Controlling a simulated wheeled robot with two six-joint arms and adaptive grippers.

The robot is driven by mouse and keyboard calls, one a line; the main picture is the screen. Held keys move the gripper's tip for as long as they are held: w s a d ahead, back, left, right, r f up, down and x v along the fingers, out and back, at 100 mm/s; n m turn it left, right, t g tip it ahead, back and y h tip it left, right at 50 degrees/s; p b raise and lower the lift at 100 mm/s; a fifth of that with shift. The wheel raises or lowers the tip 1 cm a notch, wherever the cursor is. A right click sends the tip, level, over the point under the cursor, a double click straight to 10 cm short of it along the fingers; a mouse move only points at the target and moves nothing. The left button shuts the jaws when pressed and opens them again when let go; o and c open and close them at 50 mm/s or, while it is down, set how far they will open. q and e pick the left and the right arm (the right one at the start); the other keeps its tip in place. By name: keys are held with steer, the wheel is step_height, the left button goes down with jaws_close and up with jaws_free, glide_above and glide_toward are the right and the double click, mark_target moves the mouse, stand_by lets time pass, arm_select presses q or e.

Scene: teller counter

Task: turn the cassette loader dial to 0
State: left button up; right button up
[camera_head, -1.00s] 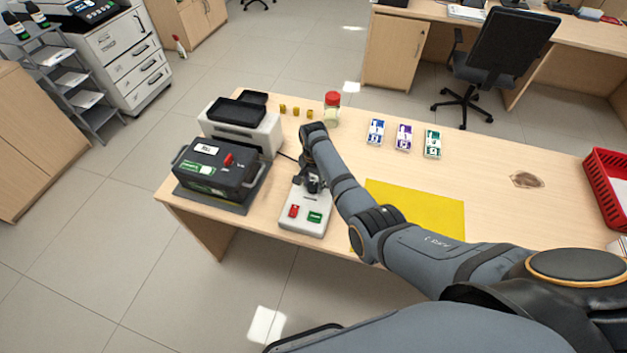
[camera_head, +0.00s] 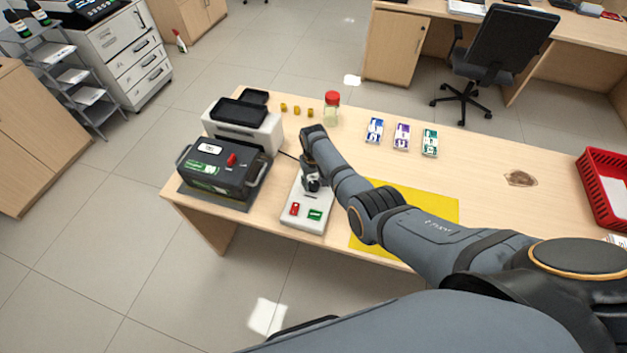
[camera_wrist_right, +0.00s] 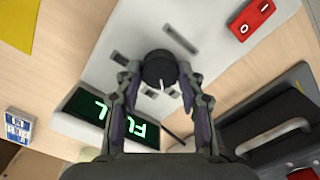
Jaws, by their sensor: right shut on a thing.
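The black round dial (camera_wrist_right: 158,67) with a white pointer mark sits on a pale control unit (camera_head: 301,222) near the table's front edge. My right gripper (camera_wrist_right: 161,76) is shut on the dial, one finger on each side; in the head view the gripper (camera_head: 312,184) hides most of it. The pointer's mark points down in the wrist view; no 0 is readable. The unit has a green-lettered display (camera_wrist_right: 85,104), partly hidden by the gripper, and a red switch (camera_wrist_right: 252,19). My left gripper is not in view.
A black case (camera_head: 222,172) with a handle stands left of the unit, with a white machine (camera_head: 243,131) behind it. A yellow mat (camera_head: 440,212) lies to the right, under my arm. A red-lidded jar (camera_head: 332,107) and card stacks (camera_head: 402,136) stand farther back.

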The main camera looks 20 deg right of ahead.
mark_target(313, 184)
steer(key=shift+n, duration=1.2)
steer(key=o, duration=1.2)
step_height(313, 184, up, 12)
